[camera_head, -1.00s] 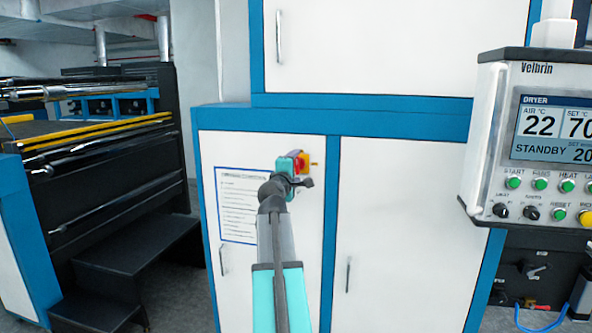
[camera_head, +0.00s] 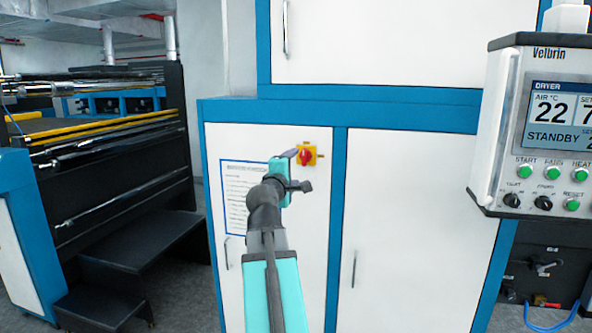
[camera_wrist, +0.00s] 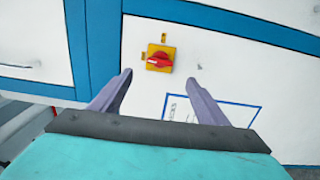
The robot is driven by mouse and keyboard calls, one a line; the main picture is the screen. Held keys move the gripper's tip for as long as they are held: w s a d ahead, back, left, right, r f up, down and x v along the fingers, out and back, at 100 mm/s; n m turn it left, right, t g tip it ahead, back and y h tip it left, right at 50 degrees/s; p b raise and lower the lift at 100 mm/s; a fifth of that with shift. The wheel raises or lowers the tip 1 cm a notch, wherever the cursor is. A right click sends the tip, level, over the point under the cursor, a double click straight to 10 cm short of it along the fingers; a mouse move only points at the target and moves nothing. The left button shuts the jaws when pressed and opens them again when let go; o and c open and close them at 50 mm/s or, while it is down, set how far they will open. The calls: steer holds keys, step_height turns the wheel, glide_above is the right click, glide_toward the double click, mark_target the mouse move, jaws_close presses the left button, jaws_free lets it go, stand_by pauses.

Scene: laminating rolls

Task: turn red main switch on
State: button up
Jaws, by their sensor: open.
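The red main switch (camera_head: 306,156) is a red rotary handle on a yellow square plate on the white cabinet door. In the wrist view the red handle (camera_wrist: 159,60) lies roughly sideways across its plate. My gripper (camera_head: 291,153) is in front of the door, just left of the switch in the head view. In the wrist view its two fingers (camera_wrist: 159,80) are spread apart with nothing between them, and the switch shows beyond their tips, roughly centred. The fingers look clear of the handle; the exact gap cannot be told.
A printed sheet (camera_head: 240,190) with a blue border is on the same door, partly behind my arm. The dryer control panel (camera_head: 545,130) hangs at the right and reads STANDBY. Black steps (camera_head: 130,250) and a roller machine stand at the left.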

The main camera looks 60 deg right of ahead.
steer(key=shift+v, duration=1.15)
